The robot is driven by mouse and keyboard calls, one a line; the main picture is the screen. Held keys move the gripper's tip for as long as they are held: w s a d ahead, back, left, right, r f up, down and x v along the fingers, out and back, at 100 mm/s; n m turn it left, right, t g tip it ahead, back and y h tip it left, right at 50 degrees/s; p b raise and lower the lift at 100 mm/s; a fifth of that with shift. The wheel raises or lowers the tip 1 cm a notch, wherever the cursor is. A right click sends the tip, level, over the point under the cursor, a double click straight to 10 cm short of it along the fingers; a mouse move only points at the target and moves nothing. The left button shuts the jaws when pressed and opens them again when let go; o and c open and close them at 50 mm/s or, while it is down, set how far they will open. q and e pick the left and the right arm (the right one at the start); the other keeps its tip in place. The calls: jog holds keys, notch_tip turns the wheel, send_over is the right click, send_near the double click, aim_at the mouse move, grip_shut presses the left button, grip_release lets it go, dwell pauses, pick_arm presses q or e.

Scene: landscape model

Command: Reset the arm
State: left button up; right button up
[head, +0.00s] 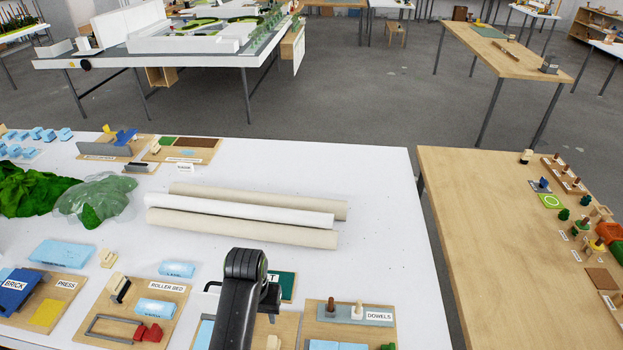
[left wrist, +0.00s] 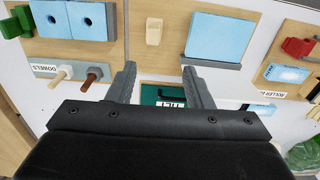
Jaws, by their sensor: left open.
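My left arm (head: 240,295) comes up from the bottom of the head view, over the front of the white table; it hides its own fingers there. In the left wrist view the left gripper (left wrist: 159,84) is open, its two grey fingers apart with nothing held. Between and beyond the fingers lies a dark green plate (left wrist: 163,94) with a partly hidden label. It also shows beside my arm in the head view (head: 287,284). My right gripper is not in view.
Wooden boards surround the arm: the dowels board (head: 318,334) at right, the roller bed board (head: 165,327) at left, the press board (head: 45,318) further left. Long rolls (head: 245,212) lie behind. The white table's right part is clear. A wooden table (head: 480,220) stands right, across a gap.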

pick_arm(q)
jog(key=s+a+r+t+y, duration=0.1)
jog(key=s+a+r+t, duration=0.1)
jog(key=s+a, duration=0.75)
jog(key=s+a+r+t+y, duration=0.15)
jog(key=s+a, duration=0.45)
jog(key=s, duration=0.7)
notch_tip(320, 180, down, 32)
jog(key=a+g+h+b, duration=0.1)
jog(key=a+b, duration=0.1)
jog(key=b, duration=0.6)
jog(key=s+d+f+b, duration=0.1)
jog(key=s+f+b, duration=0.2)
jog(key=s+f, duration=0.4)
jog(key=s+f+g+b, duration=0.1)
jog(key=s+f+b, duration=0.2)
jog(key=s+f, duration=0.5)
notch_tip(320, 180, down, 8)
jog(key=shift+d+r+n, duration=0.25)
jog(key=shift+d+n, duration=0.1)
jog(key=shift+n, duration=0.05)
jog(key=shift+g+h, duration=0.25)
jog(key=shift+c, duration=0.8)
jog(key=shift+w, duration=0.1)
jog(key=shift+c, duration=0.3)
